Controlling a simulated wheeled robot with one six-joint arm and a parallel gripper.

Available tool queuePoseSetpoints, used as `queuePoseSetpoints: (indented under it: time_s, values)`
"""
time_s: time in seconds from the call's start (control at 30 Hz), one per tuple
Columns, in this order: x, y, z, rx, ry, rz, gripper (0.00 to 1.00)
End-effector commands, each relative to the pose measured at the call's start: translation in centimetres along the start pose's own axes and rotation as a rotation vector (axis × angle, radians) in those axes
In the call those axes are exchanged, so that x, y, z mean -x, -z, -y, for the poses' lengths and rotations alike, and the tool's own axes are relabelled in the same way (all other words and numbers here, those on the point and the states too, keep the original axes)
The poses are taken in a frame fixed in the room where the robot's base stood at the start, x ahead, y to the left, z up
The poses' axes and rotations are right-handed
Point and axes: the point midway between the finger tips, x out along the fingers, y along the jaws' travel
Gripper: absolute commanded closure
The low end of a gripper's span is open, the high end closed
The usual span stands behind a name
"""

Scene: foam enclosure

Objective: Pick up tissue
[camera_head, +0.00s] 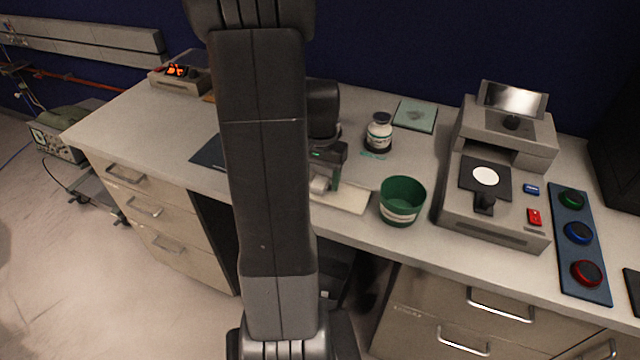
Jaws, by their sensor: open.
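My gripper (327,182) is over the front middle of the bench, partly hidden behind my own arm. Its jaws are open and point down, just above a pale flat board (347,197). A small whitish piece (319,184) shows at the jaws; I cannot tell whether it is the tissue or part of the gripper. No other clear tissue shows. My arm hides the left part of the board.
A green cup (402,199) stands close to the right of my gripper. Behind are a white jar (379,132) with a dark lower part and a green pad (415,115). A beige machine (495,215) and a blue button panel (578,245) are at right.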

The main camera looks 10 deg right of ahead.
Motion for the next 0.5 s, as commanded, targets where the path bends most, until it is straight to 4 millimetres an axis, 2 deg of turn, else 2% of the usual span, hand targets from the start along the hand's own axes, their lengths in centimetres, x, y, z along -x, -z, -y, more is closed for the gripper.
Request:
queuePoseSetpoints:
  time_s: [0.2,0.43,0.5]
  values:
    - [-0.08,-0.01,-0.01,0.0,0.0,0.0,0.42]
    - [-0.06,0.0,-0.01,0.0,0.0,0.0,0.87]
    - [-0.05,0.0,-0.01,0.0,0.0,0.0,0.9]
